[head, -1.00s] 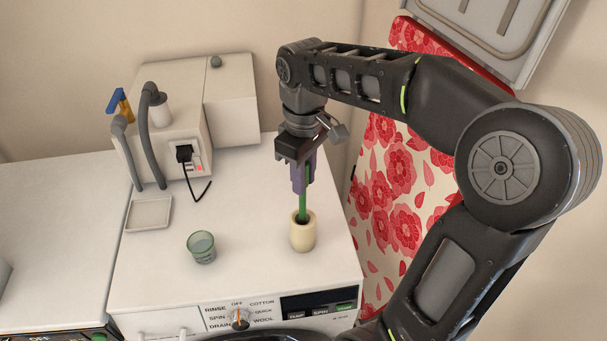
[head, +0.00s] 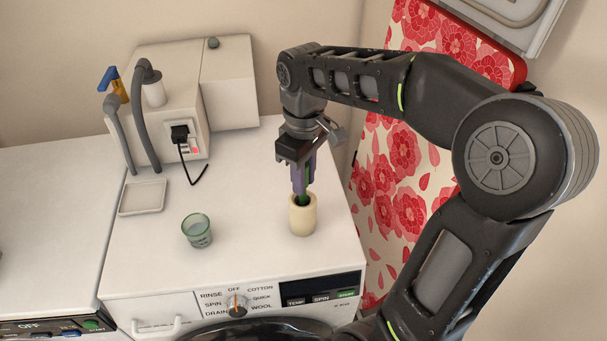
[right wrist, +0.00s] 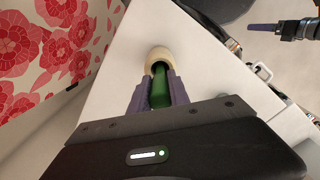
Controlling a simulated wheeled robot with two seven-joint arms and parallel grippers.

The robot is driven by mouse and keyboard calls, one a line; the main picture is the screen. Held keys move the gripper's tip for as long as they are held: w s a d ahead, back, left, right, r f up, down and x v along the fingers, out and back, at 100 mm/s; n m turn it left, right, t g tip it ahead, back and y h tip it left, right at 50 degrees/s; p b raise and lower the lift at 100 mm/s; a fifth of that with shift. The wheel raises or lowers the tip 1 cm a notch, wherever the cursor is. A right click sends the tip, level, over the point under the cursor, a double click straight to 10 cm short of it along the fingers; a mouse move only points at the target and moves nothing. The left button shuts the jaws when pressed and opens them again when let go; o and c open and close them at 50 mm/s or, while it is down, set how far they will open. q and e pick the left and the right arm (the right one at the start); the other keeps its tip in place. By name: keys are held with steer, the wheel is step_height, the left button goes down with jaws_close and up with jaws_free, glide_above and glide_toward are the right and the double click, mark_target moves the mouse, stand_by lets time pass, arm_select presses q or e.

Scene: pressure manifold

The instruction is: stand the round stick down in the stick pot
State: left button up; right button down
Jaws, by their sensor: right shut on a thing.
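The green round stick (right wrist: 160,88) is between the purple fingers of my right gripper (head: 302,184), which is shut on it. The stick points down, and its lower end is inside the mouth of the cream stick pot (head: 302,217). The pot stands upright on the white washing machine top, near its right edge. In the right wrist view the pot's rim (right wrist: 158,54) shows just beyond the fingertips, around the stick. How deep the stick's end sits is hidden by the pot wall. My left gripper (right wrist: 262,28) appears at the upper right of the right wrist view, far from the pot.
A green-tinted cup (head: 197,231) stands left of the pot. A shallow white dish (head: 143,197) lies farther left. A white box device (head: 165,110) with grey hoses and a black cable stands behind. A red floral board (head: 405,200) rises at the right.

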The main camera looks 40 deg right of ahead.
steer(key=shift+f+b, duration=0.6)
steer(key=shift+f, duration=0.55)
steer(key=c, duration=1.1)
jaws_free()
steer(key=shift+c, duration=0.2)
steer(key=shift+r, duration=0.1)
step_height(320, 180, up, 8)
steer(key=shift+f+p, duration=0.1)
steer(key=shift+p, duration=0.55)
steer(key=shift+f, duration=0.1)
